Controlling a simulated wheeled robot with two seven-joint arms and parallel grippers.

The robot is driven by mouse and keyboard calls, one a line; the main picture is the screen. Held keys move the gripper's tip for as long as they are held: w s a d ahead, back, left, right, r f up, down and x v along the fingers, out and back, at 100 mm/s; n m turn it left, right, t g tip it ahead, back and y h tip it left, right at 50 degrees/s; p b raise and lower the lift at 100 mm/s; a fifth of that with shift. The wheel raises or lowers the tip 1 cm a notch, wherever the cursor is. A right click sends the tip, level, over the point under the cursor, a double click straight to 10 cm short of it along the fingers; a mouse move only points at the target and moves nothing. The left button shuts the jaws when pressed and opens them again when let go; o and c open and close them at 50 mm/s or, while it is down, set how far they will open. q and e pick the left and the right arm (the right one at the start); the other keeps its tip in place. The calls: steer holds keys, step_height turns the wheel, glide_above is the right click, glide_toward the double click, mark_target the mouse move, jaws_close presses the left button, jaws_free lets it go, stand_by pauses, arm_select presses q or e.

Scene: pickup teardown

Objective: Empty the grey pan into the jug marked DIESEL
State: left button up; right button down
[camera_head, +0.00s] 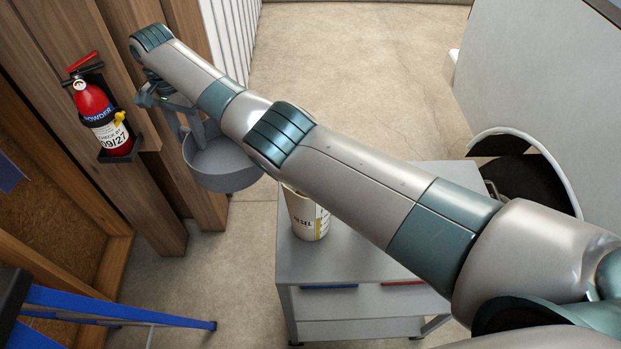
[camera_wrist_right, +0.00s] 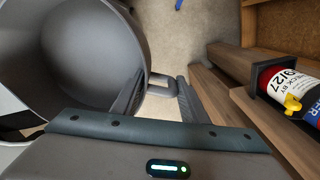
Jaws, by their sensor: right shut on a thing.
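The grey pan (camera_head: 222,170) hangs in the air in the head view, left of the jug and apart from it. My right gripper (camera_head: 188,122) is shut on the pan's handle. In the wrist view the handle (camera_wrist_right: 162,84) sits between the two fingers of my right gripper (camera_wrist_right: 158,96), and the pan (camera_wrist_right: 85,50) fills the upper left. I cannot make out any contents in it. A cream jug (camera_head: 307,220) stands upright on the cart; its small dark lettering is hard to read, and my right arm hides its upper part. My left gripper is out of view.
The grey cart (camera_head: 355,255) has free top around the jug. A red fire extinguisher (camera_head: 97,112) is mounted on the wooden wall post beside my gripper. A blue ladder (camera_head: 110,303) stands at lower left. A white round-edged thing (camera_head: 560,155) is behind the cart.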

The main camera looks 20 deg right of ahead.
steer(key=shift+r+p, duration=1.45)
steer(key=shift+r, duration=1.1)
